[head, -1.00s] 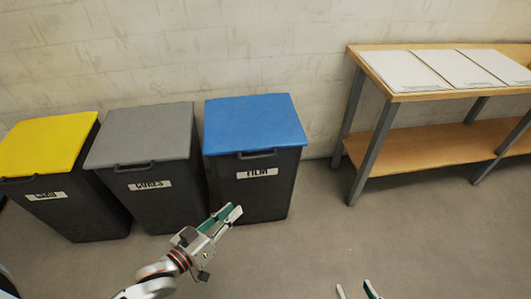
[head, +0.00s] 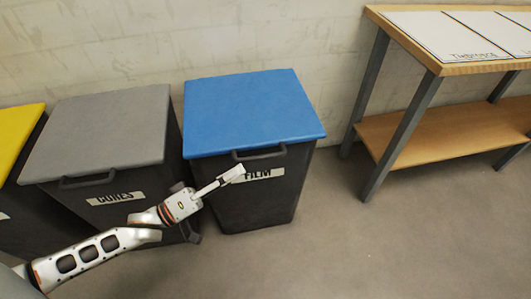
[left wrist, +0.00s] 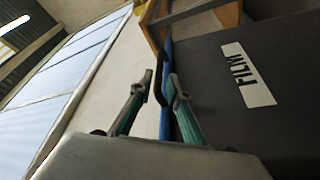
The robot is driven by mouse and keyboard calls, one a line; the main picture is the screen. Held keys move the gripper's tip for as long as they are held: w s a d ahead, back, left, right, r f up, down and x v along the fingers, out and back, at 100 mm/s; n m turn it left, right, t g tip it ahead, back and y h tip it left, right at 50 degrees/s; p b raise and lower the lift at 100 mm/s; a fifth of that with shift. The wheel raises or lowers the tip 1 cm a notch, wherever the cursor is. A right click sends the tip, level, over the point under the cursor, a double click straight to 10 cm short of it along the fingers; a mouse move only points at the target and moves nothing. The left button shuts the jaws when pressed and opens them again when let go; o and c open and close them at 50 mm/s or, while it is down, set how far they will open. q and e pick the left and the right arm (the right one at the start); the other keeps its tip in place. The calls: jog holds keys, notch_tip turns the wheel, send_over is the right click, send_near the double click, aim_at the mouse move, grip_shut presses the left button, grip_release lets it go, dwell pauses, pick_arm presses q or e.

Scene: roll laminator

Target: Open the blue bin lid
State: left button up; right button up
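The blue lid (head: 250,108) lies shut on the dark bin (head: 265,195) labelled FILM. Its dark handle (head: 260,154) sticks out from the lid's front edge. My left gripper (head: 238,174) is in front of this bin, just below the handle's left part, covering some of the label. In the left wrist view the gripper (left wrist: 161,82) has its two green-padded fingers apart. The dark handle (left wrist: 160,88) and the thin blue lid edge show between or just beyond the tips. I cannot tell whether they touch. My right gripper is not in view.
A grey-lidded bin (head: 100,135) labelled CORES stands close on the left, with a yellow-lidded bin (head: 15,140) beyond it. A wooden table (head: 440,66) with white sheets stands at the right. The floor in front is clear.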

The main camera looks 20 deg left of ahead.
aim_at(260, 157)
pick_arm(q)
jog(key=b+x, duration=0.1)
jog(key=x, duration=0.5)
jog(key=shift+w+d, duration=0.15)
jog(key=shift+w, duration=0.05)
jog(key=shift+w+d+r, duration=0.25)
jog(key=shift+w+d, duration=0.15)
jog(key=shift+w, duration=0.2)
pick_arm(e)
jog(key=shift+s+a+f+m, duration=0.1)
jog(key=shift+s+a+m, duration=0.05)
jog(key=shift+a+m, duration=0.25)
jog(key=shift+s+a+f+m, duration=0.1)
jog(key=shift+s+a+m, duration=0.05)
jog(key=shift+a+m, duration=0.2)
pick_arm(q)
grip_shut()
